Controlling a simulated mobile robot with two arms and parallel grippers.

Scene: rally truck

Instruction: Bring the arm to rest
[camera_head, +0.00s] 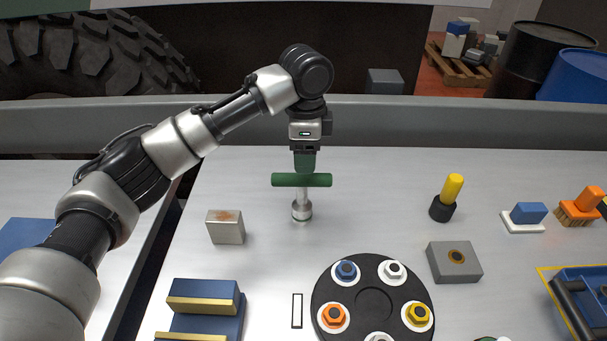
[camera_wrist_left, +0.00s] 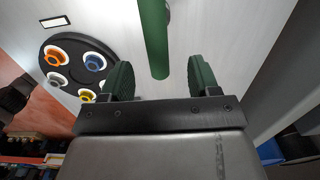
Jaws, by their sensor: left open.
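My left arm reaches in from the left in the head view. Its left gripper (camera_head: 305,163) points down just above a T-shaped tool with a green crossbar (camera_head: 290,180) and a metal shaft (camera_head: 302,208), standing upright on the table. In the left wrist view the gripper (camera_wrist_left: 160,72) is open, with its two green finger pads apart. The green crossbar (camera_wrist_left: 154,35) shows in line with the gap between them, and nothing is gripped. Whether the fingertips reach down past the bar is hard to tell.
A metal block (camera_head: 226,229) stands left of the tool. A black round plate (camera_head: 374,273) with coloured nuts lies in front. A blue holder (camera_head: 204,305), a grey block (camera_head: 454,262), a yellow-handled tool (camera_head: 447,198) and brushes (camera_head: 581,207) also stand on the table. A raised ledge (camera_head: 400,125) runs behind.

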